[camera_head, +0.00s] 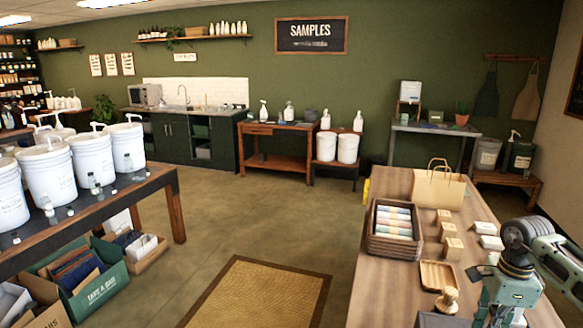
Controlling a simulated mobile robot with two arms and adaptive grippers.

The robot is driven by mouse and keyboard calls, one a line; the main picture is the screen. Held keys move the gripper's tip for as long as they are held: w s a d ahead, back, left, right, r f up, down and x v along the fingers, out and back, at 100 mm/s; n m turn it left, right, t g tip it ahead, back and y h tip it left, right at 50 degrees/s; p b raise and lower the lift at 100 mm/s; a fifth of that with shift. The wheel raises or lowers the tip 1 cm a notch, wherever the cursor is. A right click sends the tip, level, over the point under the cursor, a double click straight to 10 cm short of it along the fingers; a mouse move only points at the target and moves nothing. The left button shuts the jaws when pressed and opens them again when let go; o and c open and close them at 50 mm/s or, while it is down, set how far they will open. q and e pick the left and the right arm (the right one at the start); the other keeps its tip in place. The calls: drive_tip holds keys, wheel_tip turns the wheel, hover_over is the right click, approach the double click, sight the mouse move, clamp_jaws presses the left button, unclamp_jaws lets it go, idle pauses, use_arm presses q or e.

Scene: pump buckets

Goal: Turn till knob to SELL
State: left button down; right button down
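I cannot make out a till or its knob in this view. A dark-edged object (440,320) at the bottom of the wooden counter (384,284) is cut off by the frame, and I cannot tell what it is. My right arm comes in from the right, over the counter's right side. My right gripper (506,314) points down at the bottom edge, and its fingertips are cut off or too unclear to read. My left gripper is not in view.
The counter holds a paper bag (438,187), a stacked wooden tray (372,243) of rolled cloths, small boxes (453,248), a small tray (456,275) and a wooden stamp (447,300). Buckets stand on the left table (160,184).

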drive_tip(key=shift+f, duration=0.2)
drive_tip(key=shift+w+r+p, duration=0.2)
drive_tip(key=shift+r+p, duration=0.4)
drive_tip(key=shift+p, duration=0.1)
wheel_tip(320, 180, up, 5)
drive_tip(key=p, duration=0.3)
drive_tip(key=shift+w+a+f, duration=0.1)
drive_tip(key=shift+a, duration=0.05)
drive_tip(key=shift+w, duration=0.15)
